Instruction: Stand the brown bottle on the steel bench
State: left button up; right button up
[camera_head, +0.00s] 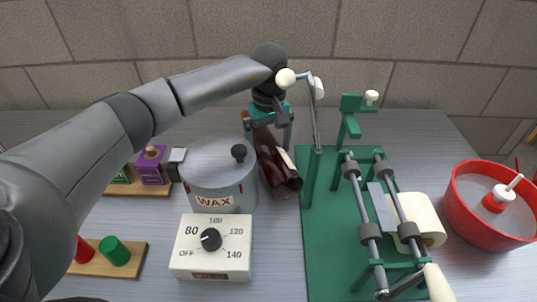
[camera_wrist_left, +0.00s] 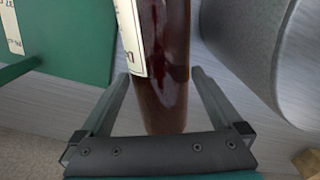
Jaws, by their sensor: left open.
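The brown bottle (camera_head: 268,155) appears to lie on its side on the steel bench (camera_head: 275,235), its base toward me and its neck pointing to the back. It is between the wax pot and the green stand. A pale label shows on its right side. My left gripper (camera_head: 268,128) is open over the far part of the bottle and partly hides it. In the left wrist view the bottle (camera_wrist_left: 165,55) runs between the two spread fingers (camera_wrist_left: 158,95), with a gap visible on each side. My right gripper is not in view.
The grey wax pot (camera_head: 219,185) stands close left of the bottle, behind a white dial box (camera_head: 212,258). The green labelling stand (camera_head: 325,265) is close on the right. A red tub (camera_head: 465,215) stands far right. Wooden trays with coloured pieces (camera_head: 100,268) are at left.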

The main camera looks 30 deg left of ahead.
pick_arm(q)
notch_tip(320, 180, down, 3)
jog(key=shift+r, duration=0.1)
grip_shut()
jog(key=shift+w+r, duration=0.1)
jog(key=shift+r, duration=0.05)
dwell(0.8)
